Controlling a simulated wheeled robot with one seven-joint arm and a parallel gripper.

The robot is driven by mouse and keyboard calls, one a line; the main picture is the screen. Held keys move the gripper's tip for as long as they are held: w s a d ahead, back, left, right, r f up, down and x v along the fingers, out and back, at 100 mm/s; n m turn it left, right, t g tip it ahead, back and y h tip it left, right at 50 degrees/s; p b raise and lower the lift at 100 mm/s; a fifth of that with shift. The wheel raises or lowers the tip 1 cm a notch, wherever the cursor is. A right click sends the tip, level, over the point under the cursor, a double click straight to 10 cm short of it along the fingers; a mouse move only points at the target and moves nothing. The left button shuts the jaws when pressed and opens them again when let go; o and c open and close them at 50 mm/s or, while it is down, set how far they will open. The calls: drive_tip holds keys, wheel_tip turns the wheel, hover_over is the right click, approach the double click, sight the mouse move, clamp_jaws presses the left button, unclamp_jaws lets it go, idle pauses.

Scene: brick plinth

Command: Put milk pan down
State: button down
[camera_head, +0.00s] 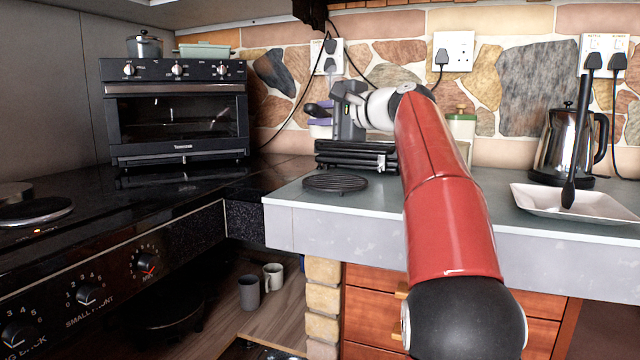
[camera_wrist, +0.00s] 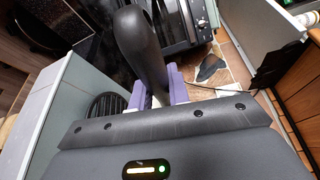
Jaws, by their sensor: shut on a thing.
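The milk pan shows only as a thick black handle (camera_wrist: 140,45) in the wrist view; I cannot make out its bowl. My gripper (camera_wrist: 155,88) has purple fingers on either side of the handle and is shut on it. In the head view my gripper (camera_head: 321,124) is above the back of the grey counter (camera_head: 300,191), near the stone wall. A short dark part of the handle (camera_head: 316,110) sticks out to its left. My arm hides part of the counter behind it.
A round black trivet (camera_head: 335,183) lies on the counter in front of a flat black stacked item (camera_head: 352,155). A toaster oven (camera_head: 178,108) stands at left, beside the hob (camera_head: 35,212). A white tray (camera_head: 540,199) and kettle (camera_head: 560,145) are at right. Cords hang on the wall.

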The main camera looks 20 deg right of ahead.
wheel_tip(320, 180, down, 11)
drive_tip(key=b, duration=0.4)
drive_tip(key=shift+s+r, duration=0.1)
drive_tip(key=shift+s, duration=0.05)
drive_tip(key=shift+f, duration=0.2)
drive_tip(key=c, duration=1.3)
unclamp_jaws()
drive_tip(key=shift+c, duration=0.2)
drive_tip(key=shift+r, duration=0.1)
